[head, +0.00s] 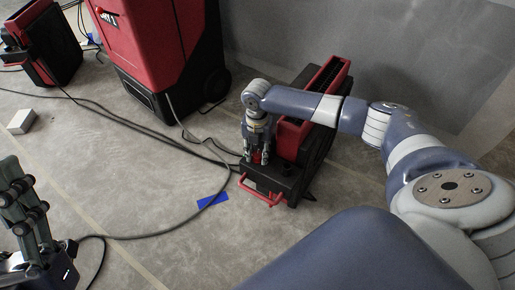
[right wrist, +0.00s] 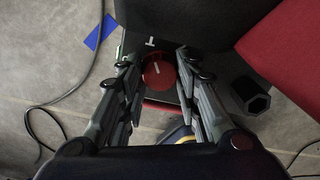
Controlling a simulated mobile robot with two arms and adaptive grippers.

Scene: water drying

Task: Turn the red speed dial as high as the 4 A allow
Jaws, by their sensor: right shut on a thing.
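The red speed dial (right wrist: 158,76) sits on the dark top of a red and black floor blower (head: 281,186). A short white pointer line on the dial slants toward the upper left in the right wrist view. A white T-shaped mark lies just above the dial there. My right gripper (right wrist: 158,66) points down at the panel, its two fingers shut on the dial's sides. In the head view the right gripper (head: 257,160) hides most of the dial. My left gripper (head: 22,195) is at the lower left, away from the blower; its finger opening is unclear. No ampere reading is legible.
A large red and black wheeled machine (head: 150,45) stands at the back left. Dark cables (head: 130,130) cross the floor. Blue tape (head: 213,199) and a white block (head: 21,121) lie on the floor. A grey wall is behind the blower.

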